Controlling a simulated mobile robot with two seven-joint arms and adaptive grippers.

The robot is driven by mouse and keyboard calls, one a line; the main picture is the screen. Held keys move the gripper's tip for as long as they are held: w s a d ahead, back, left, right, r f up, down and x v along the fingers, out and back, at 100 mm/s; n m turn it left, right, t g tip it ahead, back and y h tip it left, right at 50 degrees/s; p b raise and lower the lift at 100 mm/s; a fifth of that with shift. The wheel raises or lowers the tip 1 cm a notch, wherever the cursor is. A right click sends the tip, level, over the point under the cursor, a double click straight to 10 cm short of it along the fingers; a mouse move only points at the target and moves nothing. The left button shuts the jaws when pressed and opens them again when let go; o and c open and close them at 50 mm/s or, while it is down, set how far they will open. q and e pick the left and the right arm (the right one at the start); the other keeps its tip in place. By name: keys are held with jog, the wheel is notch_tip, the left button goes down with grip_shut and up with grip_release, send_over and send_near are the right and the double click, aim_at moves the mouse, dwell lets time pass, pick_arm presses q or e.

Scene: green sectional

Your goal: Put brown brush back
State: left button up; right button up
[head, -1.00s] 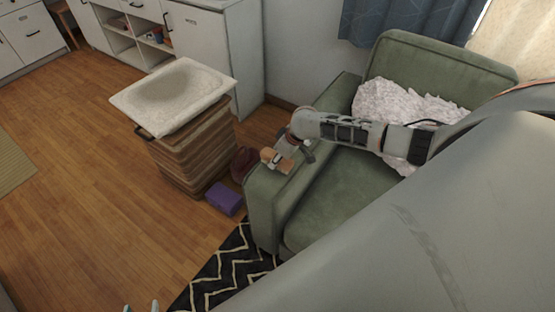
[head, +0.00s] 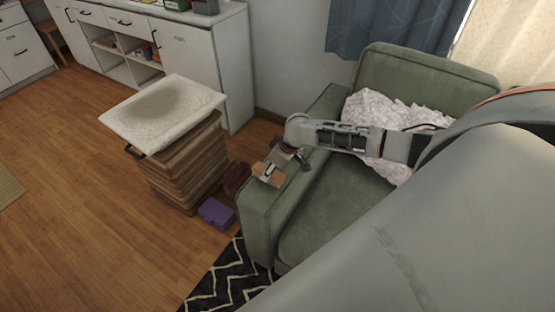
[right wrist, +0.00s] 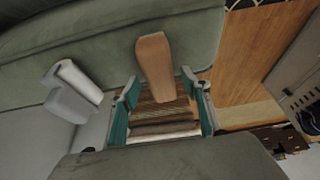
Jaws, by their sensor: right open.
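The brown brush (head: 262,170) is a light brown, wood-coloured piece at the left arm of the green armchair. In the right wrist view its tan end (right wrist: 155,62) points up the picture, beyond the gap between the fingers. My right gripper (head: 277,168) is at the brush, over the chair arm, and partly covers it. In the right wrist view the teal fingers of my right gripper (right wrist: 162,108) stand wide apart. Brown stripes show between them; I cannot tell whether they belong to the brush. My left gripper is not in view.
A striped brown hamper (head: 187,175) with a white basin (head: 165,108) on top stands left of the armchair (head: 262,215). A purple box (head: 216,213) and dark red item (head: 237,178) lie between them. White cabinets (head: 195,65) line the back.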

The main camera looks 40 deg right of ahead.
jog(key=p+v, duration=0.1)
jog(key=v, duration=0.7)
jog(key=shift+r, duration=0.15)
jog(key=s+a+f+t+y, duration=0.1)
jog(key=s+a+f, duration=0.2)
jog(key=a, duration=0.3)
jog(key=s+a+f+n+t+y, duration=0.1)
jog(key=s+a+f, duration=0.15)
jog(key=a, duration=0.45)
jog(key=s+a+f+t+y, duration=0.1)
jog(key=s+a+f, duration=0.15)
jog(key=a, duration=0.35)
jog(key=s+d+f+m+t+h, duration=0.1)
jog(key=s+d+t+h, duration=0.1)
jog(key=s, duration=1.1)
jog(key=shift+f+t+h, duration=0.25)
jog(key=shift+t+h, duration=0.15)
jog(key=shift+t, duration=0.3)
